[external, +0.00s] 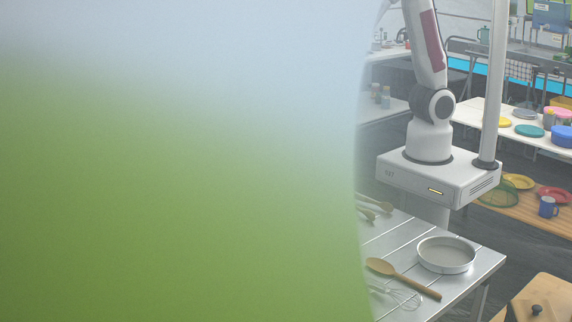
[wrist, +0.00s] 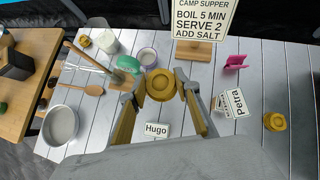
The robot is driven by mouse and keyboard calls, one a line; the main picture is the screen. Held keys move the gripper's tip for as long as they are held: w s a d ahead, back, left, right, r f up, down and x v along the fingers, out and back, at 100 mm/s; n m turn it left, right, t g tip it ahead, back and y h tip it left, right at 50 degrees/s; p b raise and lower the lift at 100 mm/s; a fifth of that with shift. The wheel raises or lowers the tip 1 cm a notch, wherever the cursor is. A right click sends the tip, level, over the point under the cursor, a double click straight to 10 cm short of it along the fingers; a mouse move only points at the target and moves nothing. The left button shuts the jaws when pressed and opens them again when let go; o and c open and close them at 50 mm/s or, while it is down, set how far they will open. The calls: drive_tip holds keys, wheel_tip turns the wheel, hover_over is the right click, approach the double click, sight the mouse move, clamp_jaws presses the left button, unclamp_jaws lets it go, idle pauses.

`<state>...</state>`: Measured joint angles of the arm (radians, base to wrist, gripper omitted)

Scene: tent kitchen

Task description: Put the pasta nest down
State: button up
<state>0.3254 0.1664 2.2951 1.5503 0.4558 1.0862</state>
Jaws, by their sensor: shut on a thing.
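In the wrist view a yellow, round pasta nest (wrist: 160,84) sits between the two fingertips of my gripper (wrist: 159,93), which is shut on it. I cannot tell how high it is above the slatted table (wrist: 210,150). Similar yellow nests lie at the right (wrist: 275,121) and at the far left (wrist: 84,41). A "Hugo" card (wrist: 156,130) lies between my fingers lower down, and a "Petra" card (wrist: 235,103) stands to the right. In the external view my gripper and the nest are hidden behind a large blur.
A grey pan (wrist: 60,125), a wooden spoon (wrist: 90,90) and a green roll (wrist: 128,64) are at the left. A pale cup (wrist: 147,57) is just beyond the held nest. A recipe sign (wrist: 203,18) stands behind, with a pink holder (wrist: 236,62) to its right.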

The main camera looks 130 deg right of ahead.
drive_tip(key=shift+s+d+f+m, duration=0.1)
drive_tip(key=shift+d+m, duration=0.2)
drive_tip(key=shift+d, duration=0.85)
drive_tip(key=shift+a+f, duration=0.1)
drive_tip(key=shift+a, duration=0.05)
drive_tip(key=shift+a+f, duration=0.35)
drive_tip(key=shift+f, duration=0.45)
drive_tip(key=w+a+f+n+g+y, duration=0.2)
drive_tip(key=w+a+n, duration=0.2)
drive_tip(key=w, duration=0.3)
drive_tip(key=w+a+f+n+g+y, duration=0.2)
drive_tip(key=w+a+n, duration=0.2)
drive_tip(key=w+a, duration=0.2)
drive_tip(key=shift+w+a+n+y, duration=0.35)
drive_tip(key=shift+w+n+y, duration=0.05)
